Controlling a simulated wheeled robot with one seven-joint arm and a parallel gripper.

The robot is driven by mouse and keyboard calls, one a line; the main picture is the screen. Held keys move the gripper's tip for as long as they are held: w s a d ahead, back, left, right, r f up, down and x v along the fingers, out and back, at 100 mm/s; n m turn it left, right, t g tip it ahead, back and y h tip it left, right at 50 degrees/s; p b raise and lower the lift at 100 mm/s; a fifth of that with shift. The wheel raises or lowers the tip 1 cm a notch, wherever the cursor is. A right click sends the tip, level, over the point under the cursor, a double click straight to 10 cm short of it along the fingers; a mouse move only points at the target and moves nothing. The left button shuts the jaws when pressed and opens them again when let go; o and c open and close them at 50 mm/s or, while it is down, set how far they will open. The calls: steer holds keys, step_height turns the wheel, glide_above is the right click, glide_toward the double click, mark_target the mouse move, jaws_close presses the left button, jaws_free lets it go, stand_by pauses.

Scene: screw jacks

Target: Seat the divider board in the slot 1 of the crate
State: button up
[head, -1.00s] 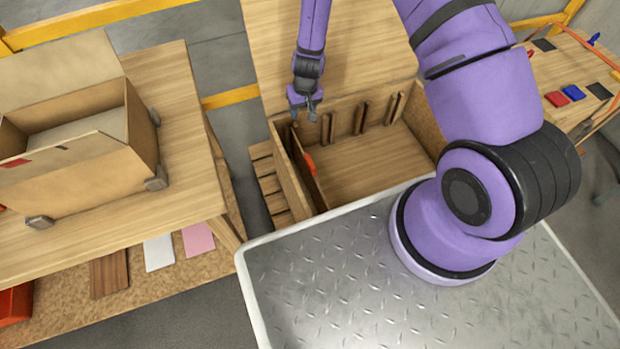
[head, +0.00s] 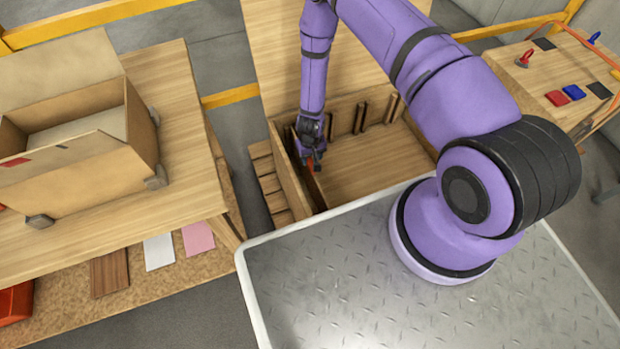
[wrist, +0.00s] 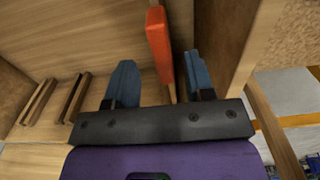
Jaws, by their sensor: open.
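The crate (head: 354,184) is an open wooden box with upright rails on its far inner wall. The divider board (head: 316,188) stands on edge at its left side, close to the left wall; it has an orange-red grip (head: 311,164), also seen in the wrist view (wrist: 158,45). Whether the board's ends sit between rails is hidden. My gripper (head: 313,160) is down inside the crate at the board's top. In the wrist view my gripper (wrist: 161,75) is open, with one blue finger on each side of the grip and board; a gap shows on the left.
Rails (head: 361,118) stand along the crate's far wall; the crate floor right of the board is clear. A cardboard box (head: 100,166) stands on the left table (head: 182,200). A right table (head: 560,75) holds small red and blue items.

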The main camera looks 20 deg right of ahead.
mark_target(310, 160)
steer(key=shift+w+a+f, duration=0.1)
steer(key=shift+w+f, duration=0.05)
steer(key=shift+f, duration=2.55)
jaws_close()
